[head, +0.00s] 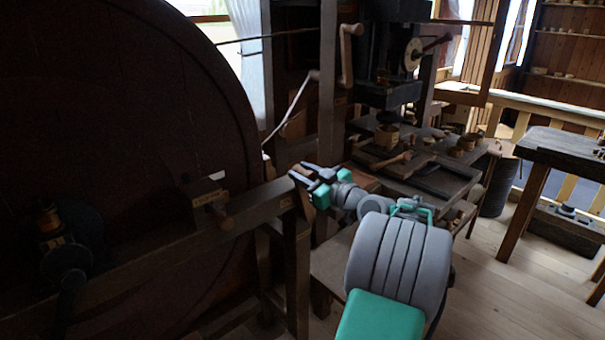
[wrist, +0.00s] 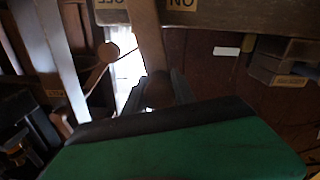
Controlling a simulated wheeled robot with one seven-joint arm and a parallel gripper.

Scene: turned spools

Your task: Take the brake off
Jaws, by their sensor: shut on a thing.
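The brake lever (wrist: 147,38) is a wooden arm with a dark rounded knob at its end. In the wrist view it runs up to a beam (wrist: 235,14) and crosses it between upside-down labels reading OFF, on the left, and ON, on the right. My gripper (wrist: 160,90) is shut on the knob end of the lever, one dark finger on each side. In the head view my gripper (head: 303,174) is at the end of the wooden beam (head: 150,243) beside the big dark wheel (head: 120,130). The lever is mostly hidden there by my gripper.
A small labelled wooden block (head: 207,192) sits on the beam left of my gripper. A machine (head: 390,70) and a cluttered workbench (head: 425,175) stand behind and right. Another bench (head: 560,145) is at far right. Wooden floor (head: 510,290) is open at lower right.

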